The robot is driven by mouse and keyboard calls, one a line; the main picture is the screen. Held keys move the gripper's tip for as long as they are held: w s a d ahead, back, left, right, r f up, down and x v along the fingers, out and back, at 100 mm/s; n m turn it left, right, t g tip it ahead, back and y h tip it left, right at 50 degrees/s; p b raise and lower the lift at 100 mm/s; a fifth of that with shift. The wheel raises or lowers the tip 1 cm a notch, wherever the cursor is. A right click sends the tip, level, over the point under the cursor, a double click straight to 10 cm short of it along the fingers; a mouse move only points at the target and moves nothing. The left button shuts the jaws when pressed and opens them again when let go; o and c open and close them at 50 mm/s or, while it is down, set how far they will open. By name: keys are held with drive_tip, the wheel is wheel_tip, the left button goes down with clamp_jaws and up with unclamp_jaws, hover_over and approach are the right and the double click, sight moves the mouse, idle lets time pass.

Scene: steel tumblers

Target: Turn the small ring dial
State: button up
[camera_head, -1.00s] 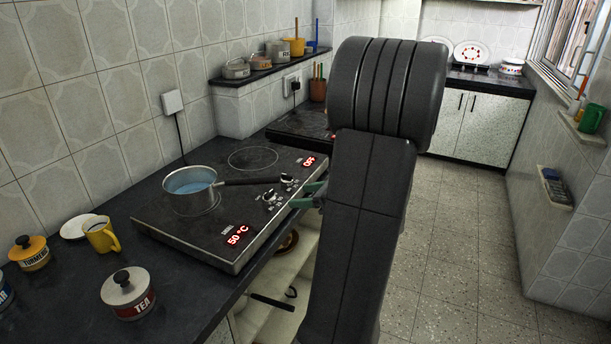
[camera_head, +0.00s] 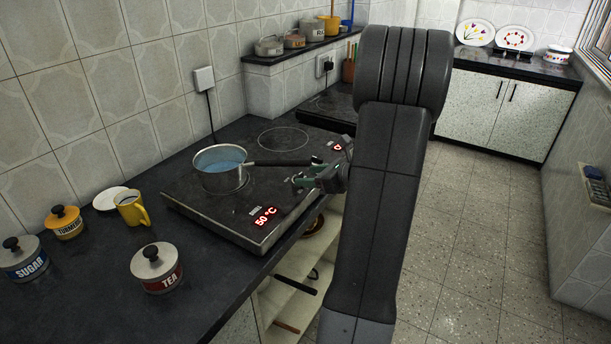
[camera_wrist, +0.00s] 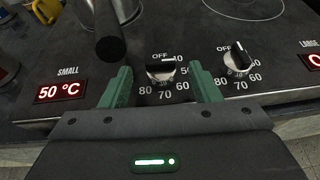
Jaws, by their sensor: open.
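The small ring dial (camera_wrist: 160,72) is a black and silver knob on the hotplate's front, marked OFF, 40 to 80. It sits nearer the SMALL display, which reads 50 °C. My gripper (camera_wrist: 164,84) is open, with its green fingers on either side of this dial in the wrist view; I cannot tell whether they touch it. In the head view my gripper (camera_head: 308,178) is over the front of the hotplate (camera_head: 200,216) and hides the dials. The second dial (camera_wrist: 237,60) stands to the right, outside the fingers.
A steel pan (camera_head: 220,170) with blue contents sits on the hotplate, its black handle (camera_head: 282,162) reaching toward my gripper. A yellow mug (camera_head: 131,209), a TEA jar (camera_head: 156,268) and other jars stand at the left. The floor (camera_head: 470,230) at the right is clear.

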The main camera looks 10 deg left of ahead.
drive_tip(key=shift+x, duration=1.15)
drive_tip(key=shift+c, duration=0.5)
drive_tip(key=c, duration=0.9)
drive_tip(key=shift+f+b, duration=0.15)
drive_tip(key=shift+b, duration=0.65)
